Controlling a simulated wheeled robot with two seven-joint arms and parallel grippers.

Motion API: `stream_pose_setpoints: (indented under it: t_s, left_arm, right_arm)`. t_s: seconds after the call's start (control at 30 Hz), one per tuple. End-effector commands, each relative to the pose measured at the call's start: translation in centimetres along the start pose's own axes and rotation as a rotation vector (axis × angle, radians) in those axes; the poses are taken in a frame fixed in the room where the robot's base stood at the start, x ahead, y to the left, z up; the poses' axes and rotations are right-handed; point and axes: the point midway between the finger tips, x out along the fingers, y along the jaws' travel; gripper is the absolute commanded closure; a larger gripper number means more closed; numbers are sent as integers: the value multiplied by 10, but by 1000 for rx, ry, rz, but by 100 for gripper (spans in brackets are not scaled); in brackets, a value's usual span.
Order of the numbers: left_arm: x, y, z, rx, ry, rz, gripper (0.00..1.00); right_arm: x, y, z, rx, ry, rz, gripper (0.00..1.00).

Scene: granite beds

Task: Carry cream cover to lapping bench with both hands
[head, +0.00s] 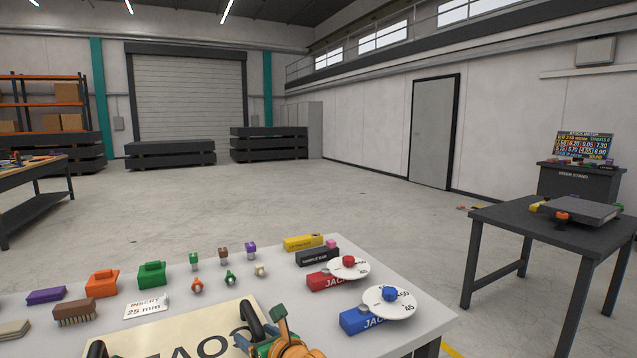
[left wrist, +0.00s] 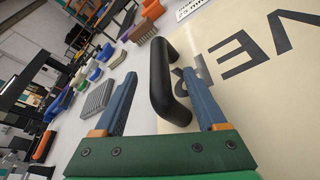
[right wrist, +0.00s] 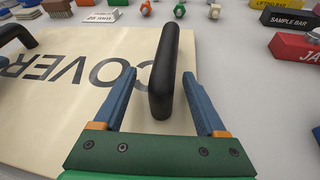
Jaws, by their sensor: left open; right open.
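The cream cover (head: 190,330) is a flat panel lettered COVER, lying on the near white table, with a black bar handle at each end. My right gripper (right wrist: 160,75) is open, its fingers on either side of the right handle (right wrist: 166,65), not closed on it. In the head view the right gripper (head: 270,322) is beside that handle (head: 251,317). My left gripper (left wrist: 160,77) is open, with the left handle (left wrist: 162,75) between its fingers; it is hidden in the head view. No bench is labelled as lapping bench: one dark table (head: 490,222) stands right, another bench (head: 35,178) far left.
The white table (head: 420,300) holds blocks, a brush (head: 75,312), small knobs, and red and blue jacks (head: 365,318) close to the cover's right. A grey plate (head: 580,210) sits on the right dark table. Open floor (head: 240,205) lies beyond.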

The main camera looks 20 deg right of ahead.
Motion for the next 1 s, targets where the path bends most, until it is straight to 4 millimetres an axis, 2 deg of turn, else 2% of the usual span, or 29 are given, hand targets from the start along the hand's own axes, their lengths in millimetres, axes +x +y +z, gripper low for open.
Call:
stream_pose_setpoints:
  t_s: [1.0]
  left_arm:
    - [-47,0,0,0,1,0,26]
  right_arm:
    - [0,0,0,0,0,0,26]
